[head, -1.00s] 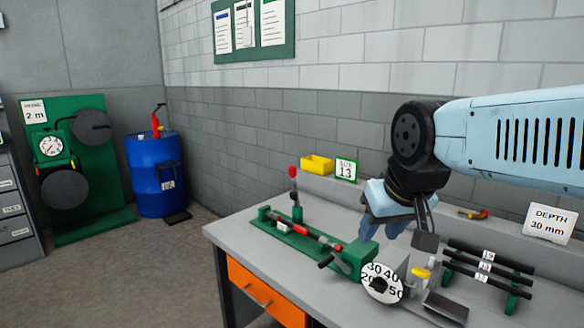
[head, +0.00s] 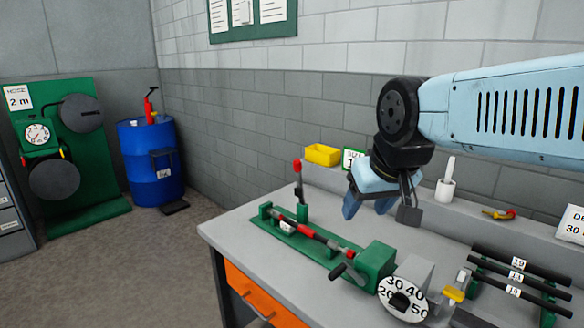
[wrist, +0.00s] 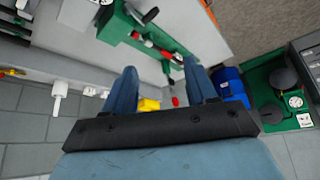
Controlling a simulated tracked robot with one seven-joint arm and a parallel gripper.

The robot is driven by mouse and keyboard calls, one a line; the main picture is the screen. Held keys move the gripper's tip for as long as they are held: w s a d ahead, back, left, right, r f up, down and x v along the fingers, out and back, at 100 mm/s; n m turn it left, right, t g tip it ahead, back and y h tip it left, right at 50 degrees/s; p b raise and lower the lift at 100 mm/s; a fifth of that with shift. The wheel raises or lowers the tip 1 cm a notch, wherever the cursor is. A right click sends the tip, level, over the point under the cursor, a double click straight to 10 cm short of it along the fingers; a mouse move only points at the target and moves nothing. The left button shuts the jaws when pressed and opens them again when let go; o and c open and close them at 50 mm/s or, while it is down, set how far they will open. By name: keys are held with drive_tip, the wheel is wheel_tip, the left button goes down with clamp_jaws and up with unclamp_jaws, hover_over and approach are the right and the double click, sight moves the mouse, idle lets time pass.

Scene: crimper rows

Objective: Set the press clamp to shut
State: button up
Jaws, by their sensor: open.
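The press is a long green fixture (head: 322,251) on the grey bench, with a dark rod with red parts (head: 312,233) lying along it. Near its left end, the clamp lever (head: 297,168) stands upright on a green post, its red grip at the top. My gripper (head: 366,209) hangs over the bench to the right of the lever, apart from it, with nothing between its blue fingers. In the wrist view my open gripper (wrist: 162,66) shows both fingers spread. The red grip (wrist: 175,101) shows beyond them, between the fingers and close to the yellow bin.
A yellow bin (head: 323,154) sits on the back ledge, with a white cup (head: 445,190) farther right. A dial (head: 404,298) fronts the press's right end. Several dark rods (head: 520,278) lie on a rack at right. A blue drum (head: 151,165) stands on the floor at left.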

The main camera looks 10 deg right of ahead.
drive_tip(key=w+d+f+t, duration=0.1)
drive_tip(key=w+f+t, duration=0.15)
drive_tip(key=w, duration=0.85)
drive_tip(key=w+d+f+t, duration=0.1)
drive_tip(key=w+t, duration=0.2)
drive_tip(key=w, duration=0.9)
drive_tip(key=n+t+y, duration=0.2)
drive_tip(key=n+t, duration=0.1)
drive_tip(key=t, duration=0.4)
approach(299, 168)
drive_tip(key=w, duration=0.4)
drive_tip(key=w+a, duration=0.1)
drive_tip(key=w, duration=0.6)
drive_tip(key=shift+w+a+r, duration=0.15)
drive_tip(key=shift+w+a, duration=0.05)
drive_tip(key=shift+w, duration=0.2)
clamp_jaws()
drive_tip(key=shift+d+g, duration=0.1)
drive_tip(key=shift+g, duration=0.15)
